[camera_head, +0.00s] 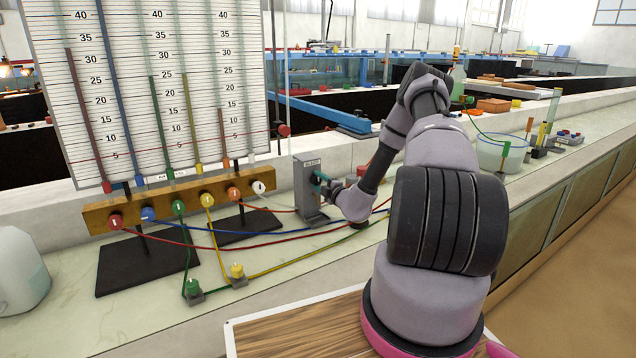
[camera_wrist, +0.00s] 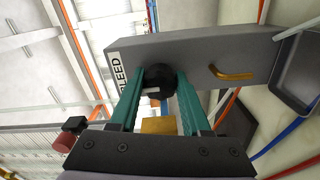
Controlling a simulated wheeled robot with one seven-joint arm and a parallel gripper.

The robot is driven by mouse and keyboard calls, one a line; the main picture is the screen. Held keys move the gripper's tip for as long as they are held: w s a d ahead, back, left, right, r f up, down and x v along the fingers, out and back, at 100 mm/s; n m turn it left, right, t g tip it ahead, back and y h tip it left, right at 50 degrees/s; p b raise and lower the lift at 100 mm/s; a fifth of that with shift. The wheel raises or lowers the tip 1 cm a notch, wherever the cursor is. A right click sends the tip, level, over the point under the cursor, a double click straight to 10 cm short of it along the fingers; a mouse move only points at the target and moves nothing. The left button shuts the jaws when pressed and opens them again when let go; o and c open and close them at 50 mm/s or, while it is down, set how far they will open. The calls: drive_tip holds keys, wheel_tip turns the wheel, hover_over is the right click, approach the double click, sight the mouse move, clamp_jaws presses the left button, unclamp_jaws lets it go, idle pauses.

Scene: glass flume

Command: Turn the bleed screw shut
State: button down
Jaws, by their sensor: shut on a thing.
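The bleed screw (camera_wrist: 158,78) is a dark round knob on the face of a grey block (camera_wrist: 205,55) labelled BLEED. In the wrist view my gripper (camera_wrist: 157,88) has its two green fingers on either side of the knob, shut on it. A small pale mark shows on the knob below its middle. In the head view the grey block (camera_head: 306,188) stands upright on the bench, and my gripper (camera_head: 322,178) reaches it from the right. The knob is hidden there by the fingers and wrist.
A brass spout (camera_wrist: 232,74) sticks out of the block. A manometer board (camera_head: 150,90) with coloured tubes stands at left above a wooden manifold (camera_head: 180,197) with several knobs. Coloured hoses (camera_head: 290,232) run low across the bench near the block. A white bucket (camera_head: 498,155) stands at right.

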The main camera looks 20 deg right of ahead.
drive_tip(key=shift+f, duration=0.1)
drive_tip(key=shift+c, duration=1.9)
unclamp_jaws()
drive_tip(key=shift+s, duration=0.1)
drive_tip(key=s+d, duration=0.2)
drive_tip(key=s, duration=0.8)
drive_tip(key=shift+s, duration=0.3)
